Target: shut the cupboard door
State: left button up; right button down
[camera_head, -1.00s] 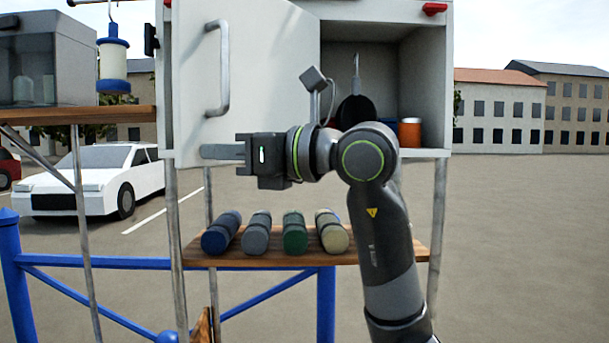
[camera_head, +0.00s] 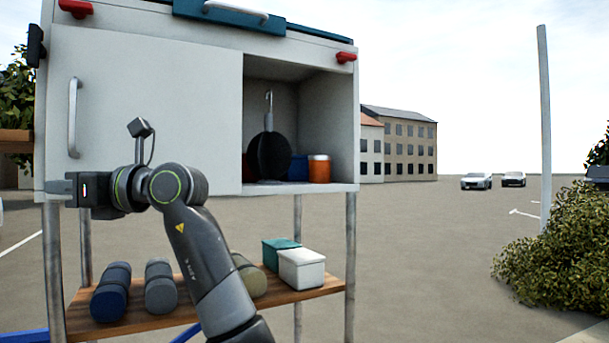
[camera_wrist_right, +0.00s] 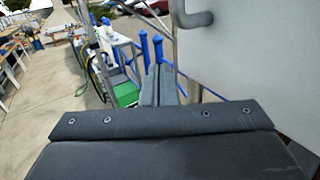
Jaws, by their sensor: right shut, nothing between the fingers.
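The white cupboard door (camera_head: 150,110) covers the left part of the cupboard's front, with its grey handle (camera_head: 74,118) near its left edge. To its right the cupboard (camera_head: 348,130) shows an open compartment. Whether the door stands flush or a little out is hard to tell. My right gripper (camera_head: 60,188) is shut and empty at the door's lower left corner, below the handle. In the right wrist view its closed fingers (camera_wrist_right: 160,82) point along the white door (camera_wrist_right: 250,50), which fills the right side; contact cannot be told. My left gripper is not in view.
Inside the compartment are a dark round object (camera_head: 268,155) and an orange jar (camera_head: 319,169). A wooden shelf (camera_head: 180,318) below carries rolls and a white box (camera_head: 302,268). Open pavement (camera_head: 430,260) lies right, with a bush (camera_head: 555,265) beyond.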

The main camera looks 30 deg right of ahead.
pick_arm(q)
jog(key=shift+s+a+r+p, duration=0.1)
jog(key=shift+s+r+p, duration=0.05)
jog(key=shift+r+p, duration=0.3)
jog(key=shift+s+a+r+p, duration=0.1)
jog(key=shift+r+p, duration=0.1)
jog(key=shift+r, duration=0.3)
pick_arm(e)
jog(key=w, duration=0.3)
jog(key=shift+a, duration=0.15)
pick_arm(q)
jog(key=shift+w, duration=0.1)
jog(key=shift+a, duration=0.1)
pick_arm(e)
jog(key=shift+w, duration=0.1)
